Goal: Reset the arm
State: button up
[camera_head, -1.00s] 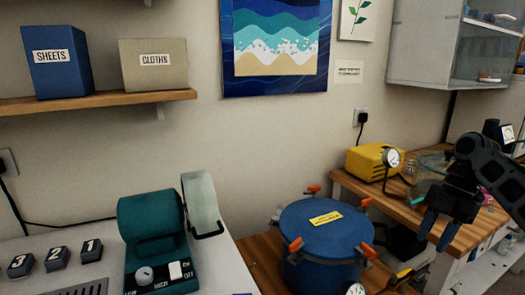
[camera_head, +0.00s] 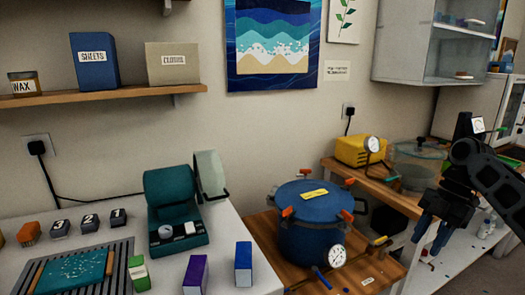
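My arm comes in from the right edge, with my black gripper (camera_head: 430,241) hanging down at its end. Its blue fingers point downward in front of the right-hand wooden bench and look spread apart, with nothing visible between them. The gripper is to the right of the blue pressure pot (camera_head: 309,235) and apart from it.
The pot, with orange clamps and a gauge, stands on a low wooden table (camera_head: 262,231). A white worktop (camera_head: 225,270) at left holds a teal machine (camera_head: 172,205), a teal board (camera_head: 72,275) and small boxes. A yellow unit (camera_head: 357,150) and glass vessel (camera_head: 416,165) sit behind.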

jog(key=s+a+f+m+t+y, duration=0.2)
jog(key=a+f+m+t, duration=0.25)
jog(key=a+f, duration=1.3)
jog(key=s+a+f+m+t, duration=0.2)
jog(key=s+a+f+m, duration=0.15)
jog(key=s+a, duration=0.2)
jog(key=s+a+f+m+t, duration=0.25)
jog(key=s+a+m, duration=0.2)
jog(key=a, duration=0.25)
jog(key=s+d+r+m+t+h, duration=0.15)
jog(key=s+m, duration=0.25)
jog(key=s, duration=0.6)
jog(key=s+d+r+m+t+h, duration=0.1)
jog(key=s+d+m+t+h, duration=0.15)
jog(key=s, duration=0.85)
jog(key=s+d+r+m+t+h, duration=0.1)
jog(key=s+d+r, duration=0.2)
jog(key=s+r, duration=0.4)
jog(key=s+d+r+m+t+h, duration=0.1)
jog(key=s+d+r, duration=0.3)
jog(key=s+r, duration=0.4)
notch_tip(320, 180, up, 4)
jog(key=shift+s+r+m+t, duration=0.25)
jog(key=shift+s+m+t, duration=0.05)
jog(key=shift+m+t, duration=0.45)
